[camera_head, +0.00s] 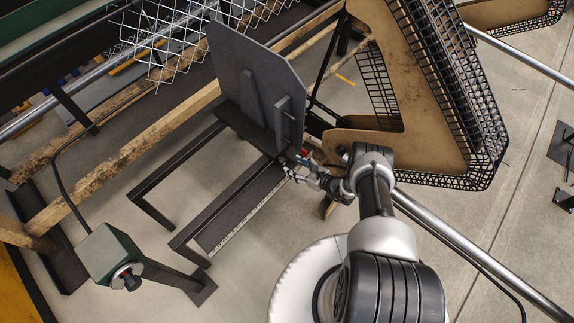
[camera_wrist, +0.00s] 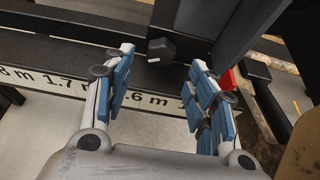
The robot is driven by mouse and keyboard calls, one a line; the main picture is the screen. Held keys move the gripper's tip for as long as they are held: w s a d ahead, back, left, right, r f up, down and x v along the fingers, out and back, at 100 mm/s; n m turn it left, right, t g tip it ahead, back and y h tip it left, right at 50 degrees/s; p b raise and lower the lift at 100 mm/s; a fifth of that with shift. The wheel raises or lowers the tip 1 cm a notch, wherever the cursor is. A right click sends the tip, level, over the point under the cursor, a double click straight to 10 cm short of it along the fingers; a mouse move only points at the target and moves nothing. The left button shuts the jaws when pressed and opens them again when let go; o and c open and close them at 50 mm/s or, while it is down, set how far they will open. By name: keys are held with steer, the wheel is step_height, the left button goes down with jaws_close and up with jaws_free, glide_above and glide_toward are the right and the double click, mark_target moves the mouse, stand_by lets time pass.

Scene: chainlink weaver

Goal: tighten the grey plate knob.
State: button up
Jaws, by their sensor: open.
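The grey plate (camera_head: 245,85) stands upright on a dark rail frame in the head view. In the wrist view a dark faceted knob (camera_wrist: 161,49) with a small white mark sits low beside dark grey upright parts. My gripper (camera_wrist: 162,64) is open. Its two blue-padded fingers lie left and right of the knob in the picture, and the knob shows just beyond the gap between the tips. Nothing is between the pads. In the head view my gripper (camera_head: 302,170) is at the lower right of the plate, and the knob cannot be made out there.
A ruler strip (camera_wrist: 55,84) with printed metre marks runs below the knob. A red part (camera_wrist: 229,80) is close to the right finger. A tan guard with black mesh (camera_head: 425,100) stands right of the plate. A green box (camera_head: 110,255) is at lower left. Wire mesh hangs behind.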

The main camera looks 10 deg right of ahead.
mark_target(286, 162)
steer(key=b+x, duration=0.1)
steer(key=x, duration=0.4)
steer(key=shift+w+a+f+b, duration=0.15)
steer(key=shift+w+b, duration=0.1)
steer(key=shift+b, duration=0.15)
steer(key=shift+c, duration=0.4)
steer(key=c, duration=1)
